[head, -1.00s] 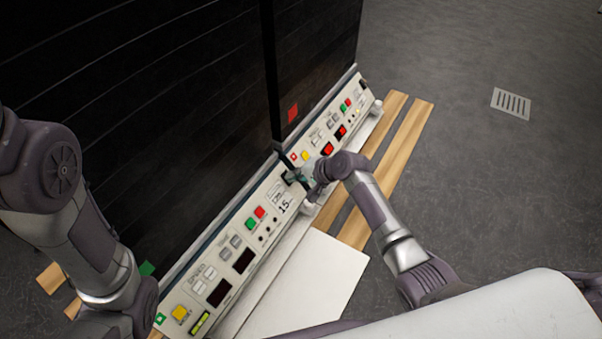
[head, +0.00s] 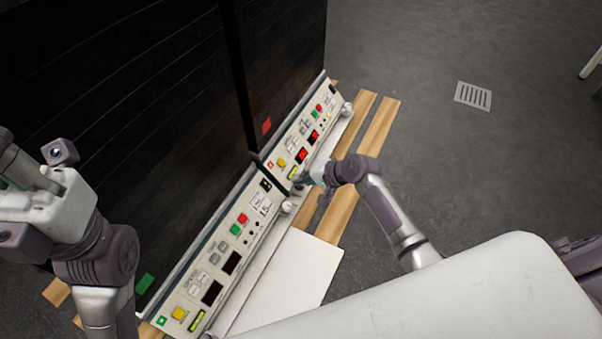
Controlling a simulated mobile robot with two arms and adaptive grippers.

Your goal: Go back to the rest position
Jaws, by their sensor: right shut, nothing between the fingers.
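My right gripper (head: 301,183) is small in the head view, close to the front of the control panels near where the two panels meet. It is shut with nothing in it. Whether it touches the panel cannot be told. My left arm stands at the left edge with its pale wrist part (head: 62,212) raised. The left gripper's fingers are not clear there. The near panel (head: 207,262) has red, green and yellow buttons and dark displays. The far panel (head: 312,127) has similar buttons and lit red displays.
Tall dark cabinets (head: 130,110) rise behind the panels. A white board (head: 292,277) and wooden slats (head: 372,135) lie in front of them. The grey floor to the right is open, with a drain grate (head: 473,96). A white leg (head: 590,64) shows at the right edge.

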